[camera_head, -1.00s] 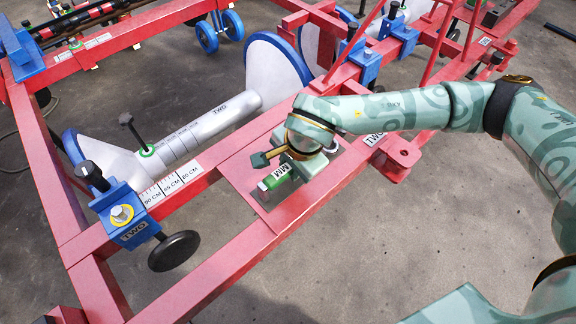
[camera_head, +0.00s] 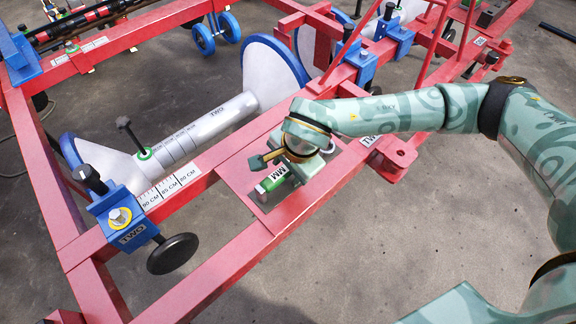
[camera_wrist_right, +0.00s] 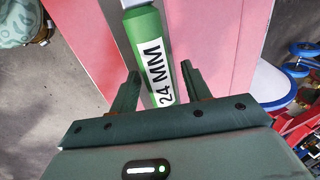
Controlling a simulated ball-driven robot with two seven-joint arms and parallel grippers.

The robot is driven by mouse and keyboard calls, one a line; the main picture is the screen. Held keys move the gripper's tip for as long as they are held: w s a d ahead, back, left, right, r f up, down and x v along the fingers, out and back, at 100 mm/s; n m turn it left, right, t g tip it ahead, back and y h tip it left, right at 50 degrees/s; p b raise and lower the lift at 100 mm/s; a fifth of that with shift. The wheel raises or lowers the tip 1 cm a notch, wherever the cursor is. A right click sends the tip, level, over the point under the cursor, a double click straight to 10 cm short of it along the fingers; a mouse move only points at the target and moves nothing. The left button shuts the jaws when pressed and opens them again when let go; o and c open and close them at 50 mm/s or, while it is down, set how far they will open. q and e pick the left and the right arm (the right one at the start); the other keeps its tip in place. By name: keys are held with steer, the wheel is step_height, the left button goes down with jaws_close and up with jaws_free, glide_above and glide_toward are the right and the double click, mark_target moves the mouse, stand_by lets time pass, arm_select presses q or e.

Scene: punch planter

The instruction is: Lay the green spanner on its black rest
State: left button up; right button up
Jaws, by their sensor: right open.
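My right gripper (camera_wrist_right: 158,88) is open, with one finger on each side of the handle and a gap at both sides. In the head view my right gripper (camera_head: 277,167) is over the spanner and hides much of it. I cannot make out the black rest clearly. My left gripper is not in view.
The red frame (camera_head: 215,262) surrounds the work spot. A grey cylinder (camera_head: 200,130) with white cones lies behind it. A blue clamp (camera_head: 128,215) and a black knob wheel (camera_head: 172,253) are at the left. Open grey floor (camera_head: 400,260) lies in front.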

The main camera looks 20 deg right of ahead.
steer(key=shift+f+b, duration=0.3)
steer(key=shift+b, duration=0.25)
steer(key=p+v, duration=0.2)
steer(key=v, duration=0.1)
steer(key=shift+r, duration=0.2)
step_height(320, 180, up, 5)
steer(key=p, duration=0.3)
steer(key=shift+p, duration=0.35)
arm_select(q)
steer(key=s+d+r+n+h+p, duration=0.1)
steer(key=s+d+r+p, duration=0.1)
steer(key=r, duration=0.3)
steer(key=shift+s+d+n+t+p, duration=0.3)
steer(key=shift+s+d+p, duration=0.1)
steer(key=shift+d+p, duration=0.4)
arm_select(e)
steer(key=v, duration=0.8)
steer(key=shift+s+r, duration=0.2)
steer(key=shift+s, duration=0.05)
steer(key=shift+d, duration=0.1)
